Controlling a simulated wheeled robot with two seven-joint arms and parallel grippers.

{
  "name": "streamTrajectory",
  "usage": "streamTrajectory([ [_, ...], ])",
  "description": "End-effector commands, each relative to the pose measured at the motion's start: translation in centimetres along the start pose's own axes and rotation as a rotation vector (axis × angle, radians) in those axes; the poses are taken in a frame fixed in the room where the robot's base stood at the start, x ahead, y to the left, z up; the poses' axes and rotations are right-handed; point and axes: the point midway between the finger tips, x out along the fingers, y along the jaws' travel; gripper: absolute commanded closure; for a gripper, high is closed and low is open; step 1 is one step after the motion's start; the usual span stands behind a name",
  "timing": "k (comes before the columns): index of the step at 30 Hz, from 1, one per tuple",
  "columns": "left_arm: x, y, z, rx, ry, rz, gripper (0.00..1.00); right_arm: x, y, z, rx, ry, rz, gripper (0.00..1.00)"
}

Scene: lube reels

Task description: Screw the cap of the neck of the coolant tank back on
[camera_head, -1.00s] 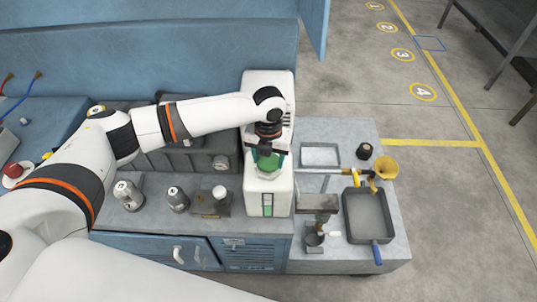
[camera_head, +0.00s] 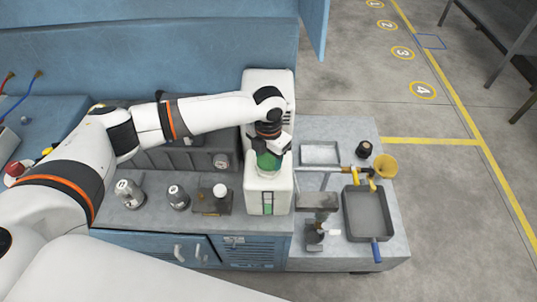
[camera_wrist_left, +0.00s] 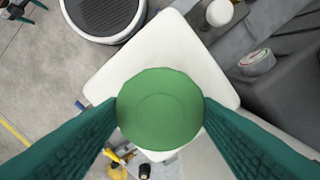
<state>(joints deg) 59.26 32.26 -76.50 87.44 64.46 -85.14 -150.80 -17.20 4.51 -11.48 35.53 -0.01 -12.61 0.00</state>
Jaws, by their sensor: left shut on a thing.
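The white coolant tank (camera_head: 281,198) stands on the bench, with a green level window on its front. The green cap (camera_head: 267,161) is at the top of the tank, on or just over the neck, which it hides. My left gripper (camera_head: 268,155) points down there, with its fingers on either side of the cap. In the left wrist view the round green cap (camera_wrist_left: 160,108) sits between the two teal fingertips, and they touch its rim. I cannot tell how far it is threaded. My right gripper is not in view.
To the right are a metal tray (camera_head: 320,153), a yellow funnel (camera_head: 385,167), a dark pan (camera_head: 367,214) and a black cap (camera_head: 364,149). Several small metal parts and a grey block with a white-capped top (camera_head: 219,191) stand left of the tank.

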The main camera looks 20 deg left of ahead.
Motion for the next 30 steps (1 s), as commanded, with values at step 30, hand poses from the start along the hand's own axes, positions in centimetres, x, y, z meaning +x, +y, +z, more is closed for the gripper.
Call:
streamTrajectory([
  [30, 0.3, 0.0, 0.0, 0.444, 0.0, 0.001, 0.69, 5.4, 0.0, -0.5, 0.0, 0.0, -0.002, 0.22],
])
